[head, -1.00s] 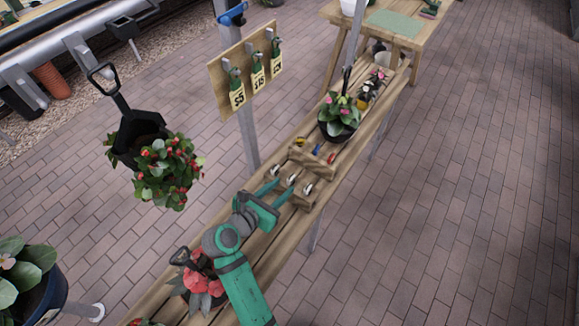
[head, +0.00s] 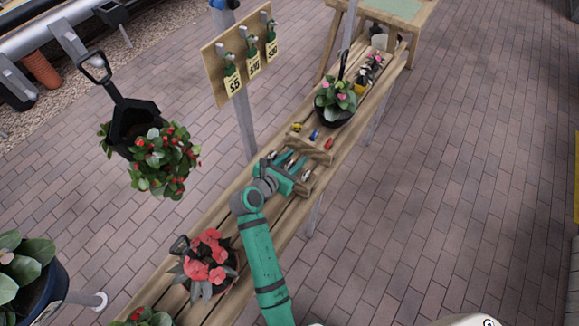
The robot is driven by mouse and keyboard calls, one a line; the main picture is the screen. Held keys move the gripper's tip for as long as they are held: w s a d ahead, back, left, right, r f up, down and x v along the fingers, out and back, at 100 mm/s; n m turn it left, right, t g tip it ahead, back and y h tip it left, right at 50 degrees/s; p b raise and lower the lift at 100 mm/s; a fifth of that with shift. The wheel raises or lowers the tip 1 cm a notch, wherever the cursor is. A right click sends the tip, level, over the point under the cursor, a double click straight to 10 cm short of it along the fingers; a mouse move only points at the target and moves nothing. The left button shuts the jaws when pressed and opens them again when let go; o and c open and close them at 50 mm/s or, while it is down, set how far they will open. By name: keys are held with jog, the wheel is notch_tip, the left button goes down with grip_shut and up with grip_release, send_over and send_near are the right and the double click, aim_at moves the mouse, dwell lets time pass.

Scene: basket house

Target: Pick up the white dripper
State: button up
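Small drippers sit in two rows on a stepped wooden rack (head: 318,155) on the long bench. The front row has small pale, silvery-white pieces, one of them at the right end (head: 306,175); they are too small to tell which is the white dripper. My gripper (head: 291,161) is at this front row, its two teal fingers apart and pointing to the upper right. The fingers are over or around the middle of the row, and partly hide it. I cannot tell whether they touch a piece. Nothing is visibly held.
Yellow (head: 296,127), blue (head: 314,134) and red (head: 329,143) pieces stand in the rack's back row. A pink-flowered pot (head: 336,100) stands beyond, a red-flowered plant (head: 207,263) nearer. A post with a price board (head: 240,60) rises at the left. Paving on the right is clear.

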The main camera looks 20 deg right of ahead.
jog(key=shift+w+d+f, duration=0.1)
jog(key=shift+w+d, duration=0.1)
grip_shut()
notch_tip(320, 180, up, 10)
dwell(0.6)
